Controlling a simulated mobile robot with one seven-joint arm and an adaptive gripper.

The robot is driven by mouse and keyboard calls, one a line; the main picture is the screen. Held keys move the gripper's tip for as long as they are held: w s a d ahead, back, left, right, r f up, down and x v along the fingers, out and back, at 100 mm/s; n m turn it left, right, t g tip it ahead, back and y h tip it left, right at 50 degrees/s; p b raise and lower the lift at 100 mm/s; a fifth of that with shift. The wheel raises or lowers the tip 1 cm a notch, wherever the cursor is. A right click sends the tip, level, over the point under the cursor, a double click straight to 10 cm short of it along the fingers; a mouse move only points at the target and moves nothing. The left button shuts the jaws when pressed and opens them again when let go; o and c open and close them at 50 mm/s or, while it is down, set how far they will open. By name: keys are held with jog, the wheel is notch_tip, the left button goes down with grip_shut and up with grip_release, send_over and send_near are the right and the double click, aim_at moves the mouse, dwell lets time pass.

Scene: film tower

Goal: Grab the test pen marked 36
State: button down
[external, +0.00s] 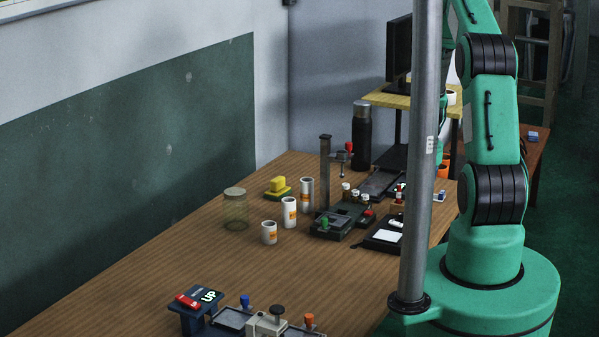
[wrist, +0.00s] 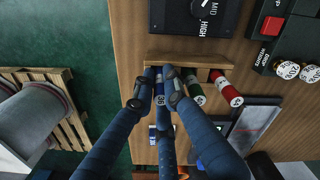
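In the wrist view, a blue-banded test pen (wrist: 160,100) with a white number, apparently 36, lies leftmost at a small wooden rack (wrist: 215,61). My gripper (wrist: 158,90) has its dark blue fingers on both sides of this pen, with a third finger below. The fingers are very close to the pen, but I cannot tell whether they press on it. A green-banded pen (wrist: 196,96) and a red-banded pen (wrist: 230,95) are to its right. In the external view my gripper is hidden; only the upper arm and base show.
A black dial box (wrist: 195,14) is above the rack in the wrist view. A box with a red button (wrist: 273,25) is at upper right. A pallet (wrist: 62,95) stands off the table's left edge. Externally, a steel pole (external: 420,150) stands before the table (external: 180,245).

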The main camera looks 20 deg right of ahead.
jog(key=shift+r, duration=0.1)
jog(key=shift+r+p, duration=0.7)
jog(key=shift+r, duration=4.2)
